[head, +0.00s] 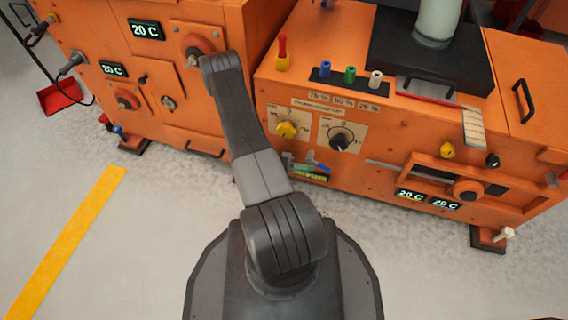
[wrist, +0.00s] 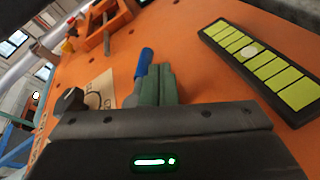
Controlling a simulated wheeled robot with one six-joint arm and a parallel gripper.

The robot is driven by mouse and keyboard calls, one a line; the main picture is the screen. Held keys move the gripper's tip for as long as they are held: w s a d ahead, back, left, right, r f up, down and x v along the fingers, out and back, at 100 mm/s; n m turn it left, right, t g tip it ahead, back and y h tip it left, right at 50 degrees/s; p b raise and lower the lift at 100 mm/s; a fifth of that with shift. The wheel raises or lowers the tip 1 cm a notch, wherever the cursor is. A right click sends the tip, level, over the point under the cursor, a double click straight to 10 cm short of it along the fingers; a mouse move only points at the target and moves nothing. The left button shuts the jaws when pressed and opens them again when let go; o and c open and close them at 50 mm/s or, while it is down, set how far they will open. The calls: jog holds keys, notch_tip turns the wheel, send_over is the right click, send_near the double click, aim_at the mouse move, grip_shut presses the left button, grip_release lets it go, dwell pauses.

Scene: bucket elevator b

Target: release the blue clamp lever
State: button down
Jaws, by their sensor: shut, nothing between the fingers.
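The blue clamp lever (wrist: 145,64) stands out from the orange panel in the wrist view, with a grey base below its blue handle. It also shows small in the head view (head: 322,168), low on the front of the right orange machine. My gripper (wrist: 160,72) is shut and empty, its green fingers just right of the lever in the wrist view. The fingers partly cover the lever's lower part. I cannot tell whether they touch it. In the head view my arm hides most of the gripper.
A yellow-green striped panel (wrist: 255,58) lies right of the lever. A black knob (wrist: 70,100) is at left in the wrist view. A yellow knob (head: 287,130) and a black dial (head: 341,140) sit above the lever. Pale floor (head: 130,235) is free at left.

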jog(key=a+r+p, duration=0.2)
jog(key=a, duration=0.8)
jog(key=shift+w, duration=0.15)
jog(key=shift+d, duration=0.1)
